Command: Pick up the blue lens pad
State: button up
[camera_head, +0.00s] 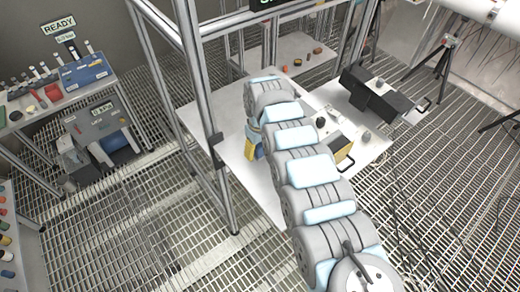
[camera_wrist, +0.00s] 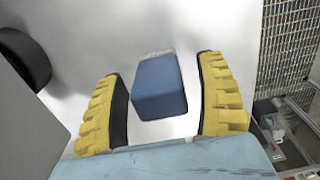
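The blue lens pad (camera_wrist: 158,87) is a small blue block on a pale, light-coloured surface (camera_wrist: 165,28) in the wrist view. My gripper (camera_wrist: 163,88) has two yellow ridged fingers with dark inner pads. The fingers are open, one on each side of the pad, with a visible gap on both sides. I cannot tell how far the pad lies below the fingertips.
A dark round object (camera_wrist: 24,58) lies at the upper left in the wrist view. In the head view, a black-and-cream box (camera_head: 334,150) and small knobs stand right of my arm. A metal frame post (camera_head: 212,120) rises close to the left. A black device (camera_head: 375,95) stands farther right.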

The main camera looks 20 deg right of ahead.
jog(key=c, duration=1.1)
